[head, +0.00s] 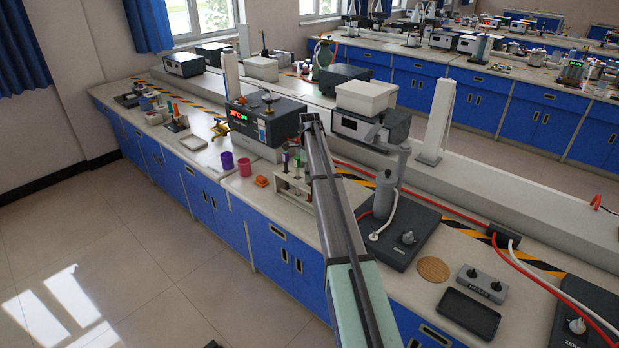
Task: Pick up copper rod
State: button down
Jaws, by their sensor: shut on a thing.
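I cannot make out the copper rod in the head view. A pale rack (293,188) with several upright tubes or rods, some with green or purple tops, stands on the near bench, just left of my arm. The pieces in it are too small to tell their material. My arm reaches from the bottom of the picture up over the bench, its far end beside the box with the red display. My gripper does not show; the arm hides what lies behind it, so what it holds cannot be seen.
A box with a red display (262,125) stands behind the rack. Purple (227,161) and pink (244,167) cups and an orange piece (262,181) are left of it. A stirrer with a grey bottle (385,195) and a round wooden disc (433,269) are right of my arm.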

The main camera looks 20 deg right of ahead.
notch_tip(320, 180, up, 20)
jog(key=b, duration=0.5)
dwell(0.6)
